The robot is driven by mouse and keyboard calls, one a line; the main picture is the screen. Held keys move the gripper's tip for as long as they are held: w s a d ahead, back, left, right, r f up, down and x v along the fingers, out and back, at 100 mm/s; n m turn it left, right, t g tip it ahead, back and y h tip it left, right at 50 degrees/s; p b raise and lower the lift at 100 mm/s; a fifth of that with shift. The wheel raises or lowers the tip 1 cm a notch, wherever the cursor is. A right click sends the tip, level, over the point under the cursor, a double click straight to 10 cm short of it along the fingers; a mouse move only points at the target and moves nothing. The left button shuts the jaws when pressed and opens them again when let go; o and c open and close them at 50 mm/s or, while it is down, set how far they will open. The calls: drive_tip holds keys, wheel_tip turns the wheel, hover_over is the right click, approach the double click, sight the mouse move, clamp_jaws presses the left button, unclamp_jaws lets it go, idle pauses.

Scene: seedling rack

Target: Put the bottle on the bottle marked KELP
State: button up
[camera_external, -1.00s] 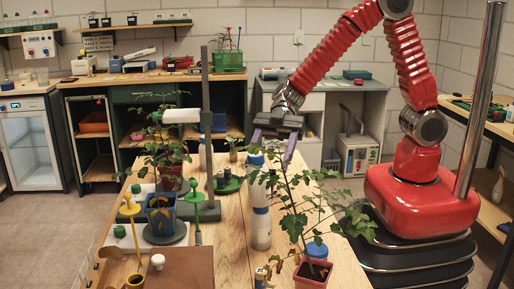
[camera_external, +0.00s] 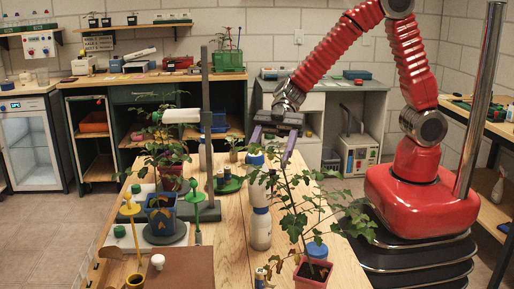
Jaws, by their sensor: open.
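A white bottle (camera_external: 261,232) stands upright on the wooden table. A second white bottle with a blue cap (camera_external: 256,161) shows directly above it in the picture and appears to stand upright on it, though their contact is hard to make out. My gripper (camera_external: 270,150) is open and points down, with its fingers on either side of the upper bottle's cap and apparently apart from it. Plant leaves partly cover the bottles' right side. Another blue-capped bottle (camera_external: 317,249) stands behind the front plant. I cannot read KELP on any bottle.
A leafy plant in a red pot (camera_external: 313,275) stands close at the front right, its leaves reaching toward my gripper. A tall grey stand (camera_external: 207,120), a blue pot (camera_external: 161,222) and a green round-based item (camera_external: 228,184) stand to the left. A brown board (camera_external: 180,270) lies at the front left.

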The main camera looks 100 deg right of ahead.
drive_tip(key=w+d+r+m+t+h, duration=0.4)
drive_tip(key=d+r+m+t+h, duration=0.35)
drive_tip(key=d+r, duration=0.5)
drive_tip(key=s+d+m+g+h, duration=0.1)
drive_tip(key=s+d+m+h, duration=0.2)
drive_tip(key=s+d+h, duration=0.45)
drive_tip(key=s+f+m+g+y, duration=0.1)
drive_tip(key=s+f+g, duration=0.1)
drive_tip(key=s, duration=0.8)
drive_tip(key=s+a+f+m+g+y, duration=0.1)
drive_tip(key=s+f+m+g, duration=0.1)
drive_tip(key=s, duration=0.9)
drive_tip(key=shift+s+a+f+g+y, duration=0.35)
drive_tip(key=shift+f+g, duration=0.45)
drive_tip(key=shift+g, duration=0.35)
